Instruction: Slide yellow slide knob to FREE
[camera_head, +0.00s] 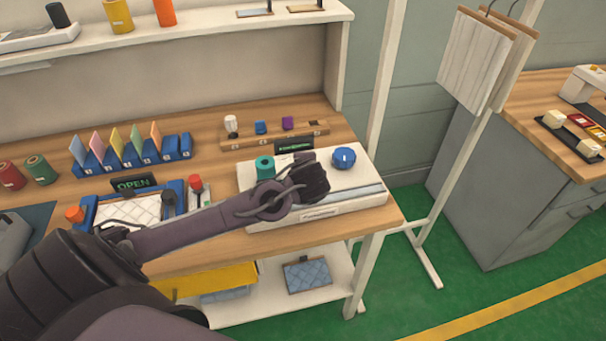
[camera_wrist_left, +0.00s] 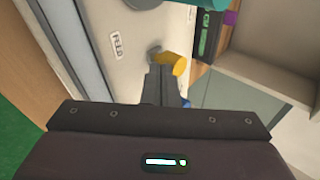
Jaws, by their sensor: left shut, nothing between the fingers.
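The yellow slide knob (camera_wrist_left: 178,64) stands on the white control panel (camera_wrist_left: 135,20) and shows in the left wrist view, just beyond my fingertips. In the head view the knob is hidden behind my left gripper (camera_head: 318,178), which is over the middle of the panel (camera_head: 373,178). My left gripper is shut and empty, and its fingers (camera_wrist_left: 163,84) are close to the knob. I cannot tell whether they touch it. A label reading FEED (camera_wrist_left: 117,45) is on the panel. No FREE mark is readable. My right gripper is not in view.
A teal knob (camera_head: 265,168) and a blue dial (camera_head: 343,158) flank my gripper on the panel. Behind is a wooden strip (camera_head: 262,138) with small coloured pieces. Left stand a card rack (camera_head: 130,158) and a blue-framed tray with an OPEN sign (camera_head: 134,184).

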